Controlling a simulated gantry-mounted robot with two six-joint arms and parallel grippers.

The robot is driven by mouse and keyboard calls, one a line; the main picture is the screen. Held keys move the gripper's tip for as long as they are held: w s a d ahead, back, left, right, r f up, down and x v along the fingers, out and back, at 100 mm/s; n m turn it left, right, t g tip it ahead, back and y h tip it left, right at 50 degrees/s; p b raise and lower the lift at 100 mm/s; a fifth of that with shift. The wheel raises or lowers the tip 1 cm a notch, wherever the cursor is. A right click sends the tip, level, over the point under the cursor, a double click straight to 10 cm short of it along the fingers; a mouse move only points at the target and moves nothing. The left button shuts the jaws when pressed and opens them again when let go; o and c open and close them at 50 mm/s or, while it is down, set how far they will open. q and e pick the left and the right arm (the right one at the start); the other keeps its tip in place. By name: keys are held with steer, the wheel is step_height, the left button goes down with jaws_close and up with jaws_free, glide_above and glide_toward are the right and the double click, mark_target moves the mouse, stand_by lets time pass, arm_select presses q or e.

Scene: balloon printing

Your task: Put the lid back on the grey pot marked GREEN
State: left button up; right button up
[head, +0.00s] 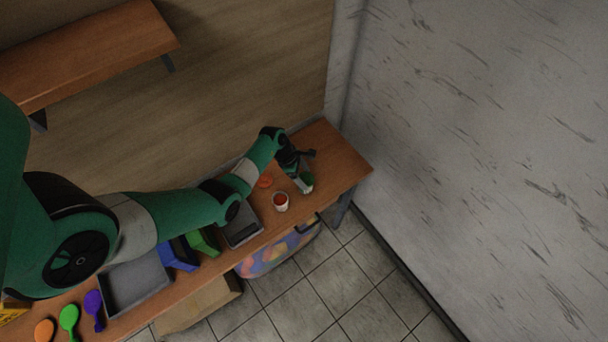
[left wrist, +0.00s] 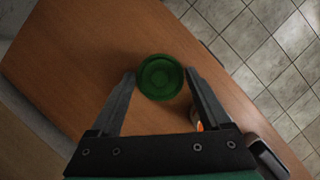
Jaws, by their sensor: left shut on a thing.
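My left gripper (head: 306,171) is over the right end of the wooden table, shut on a round green lid. The lid (left wrist: 160,77) shows in the left wrist view as a ringed green disc between the fingertips (left wrist: 161,78). In the head view the green lid (head: 307,177) is small, with a greyish patch just below it. I cannot tell whether that is the grey pot, or whether the lid touches a pot; no GREEN marking is readable. My right gripper is in neither view.
A pale pot with orange inside (head: 281,202) stands near the front edge; an orange disc (head: 265,181) lies behind it. The table's right end (head: 345,165) is clear.

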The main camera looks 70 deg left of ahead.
arm_select(q)
steer(key=o, duration=1.1)
steer(key=shift+r, duration=0.1)
step_height(320, 180, up, 7)
steer(key=p, duration=0.7)
jaws_close()
stand_by(1.1)
steer(key=shift+f, duration=0.25)
